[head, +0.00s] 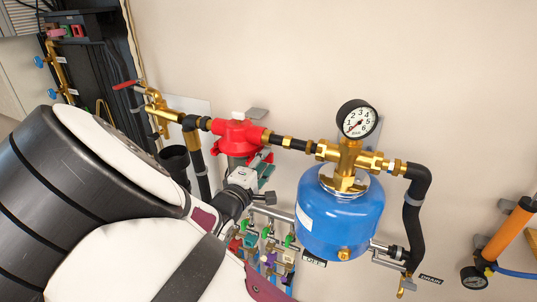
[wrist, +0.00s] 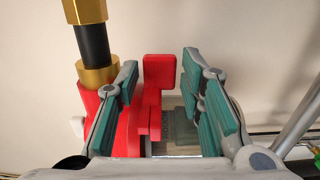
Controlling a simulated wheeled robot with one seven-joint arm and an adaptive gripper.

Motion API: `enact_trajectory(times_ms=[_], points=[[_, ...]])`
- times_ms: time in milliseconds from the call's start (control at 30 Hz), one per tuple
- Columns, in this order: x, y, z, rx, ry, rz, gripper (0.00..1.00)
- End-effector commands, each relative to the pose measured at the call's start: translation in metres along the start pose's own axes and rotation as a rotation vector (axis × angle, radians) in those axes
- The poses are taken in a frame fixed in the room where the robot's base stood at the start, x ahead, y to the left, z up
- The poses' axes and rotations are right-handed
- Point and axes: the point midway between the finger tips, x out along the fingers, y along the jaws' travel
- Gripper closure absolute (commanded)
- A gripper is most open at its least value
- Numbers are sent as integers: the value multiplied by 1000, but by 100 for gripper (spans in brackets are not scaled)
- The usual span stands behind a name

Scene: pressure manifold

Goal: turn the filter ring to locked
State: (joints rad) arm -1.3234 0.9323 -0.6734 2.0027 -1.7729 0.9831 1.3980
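The red filter head (head: 237,132) sits in the pipe run left of the blue tank, with a grey body below it. Its red side also shows at the left in the wrist view (wrist: 92,100). A red tab (wrist: 158,75), apparently part of the filter ring, stands between the two teal-padded fingers of my gripper (wrist: 160,85). The fingers are apart, with a gap visible on the tab's right. I cannot tell whether the left finger touches red. In the head view, my gripper (head: 262,170) is at the filter's lower right, and my arm hides part of the filter body.
A blue tank (head: 340,218) with a pressure gauge (head: 357,119) stands to the right. Black and brass pipe runs above. Several small coloured valves (head: 268,248) sit below my gripper. A red-handled brass valve (head: 128,84) is at the left. The wall above the pipe is clear.

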Motion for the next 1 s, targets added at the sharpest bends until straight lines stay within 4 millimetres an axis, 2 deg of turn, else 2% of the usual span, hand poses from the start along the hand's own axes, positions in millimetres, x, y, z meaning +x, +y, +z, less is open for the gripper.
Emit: enact_trajectory(times_ms=[133, 433, 467, 600, 1000], points=[[10, 0, 0, -1, 0, 0, 65], [12, 0, 0, -1, 0, 0, 65], [12, 0, 0, -1, 0, 0, 70], [11, 0, 0, -1, 0, -1, 100], [8, 0, -1, 2, -36, -1, 100]])
